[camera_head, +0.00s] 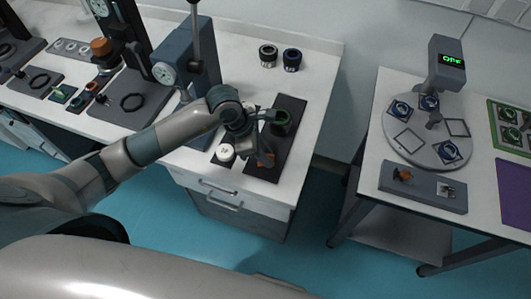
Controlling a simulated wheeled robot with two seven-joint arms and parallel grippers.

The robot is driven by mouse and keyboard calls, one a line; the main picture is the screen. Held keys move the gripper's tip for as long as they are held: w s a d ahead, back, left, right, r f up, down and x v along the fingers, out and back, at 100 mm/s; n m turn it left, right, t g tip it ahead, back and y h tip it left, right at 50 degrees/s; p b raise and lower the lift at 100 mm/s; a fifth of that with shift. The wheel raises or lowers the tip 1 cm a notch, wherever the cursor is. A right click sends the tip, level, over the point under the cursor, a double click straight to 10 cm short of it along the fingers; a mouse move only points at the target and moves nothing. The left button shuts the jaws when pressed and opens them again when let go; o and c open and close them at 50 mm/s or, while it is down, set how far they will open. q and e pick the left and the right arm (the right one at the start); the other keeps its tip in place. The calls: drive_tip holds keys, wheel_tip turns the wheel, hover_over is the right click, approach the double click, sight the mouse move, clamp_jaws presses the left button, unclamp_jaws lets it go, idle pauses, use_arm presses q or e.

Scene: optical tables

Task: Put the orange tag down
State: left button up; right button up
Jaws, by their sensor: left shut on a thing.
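My left gripper (264,150) reaches in from the left over the front part of a dark mat (256,173) on the white bench. It is shut on the orange tag (267,160), a small orange piece at its fingertips. The fingers partly hide the tag, and I cannot tell whether it touches the mat. A dark cylinder with a green ring (283,122) stands on the mat behind the gripper. My right gripper is not in view.
A white round piece on a dark pad (225,153) is left of the mat. Instruments with gauges (163,73) crowd the left. The right table (365,170) holds a round platform (408,139) and a grey block (423,190).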

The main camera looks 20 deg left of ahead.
use_arm(q)
drive_tip(key=o, duration=1)
drive_tip(key=shift+r, duration=0.1)
drive_tip(key=shift+a+r, duration=0.1)
drive_tip(key=shift+b+v, duration=2.2)
drive_tip(key=shift+v, duration=3.7)
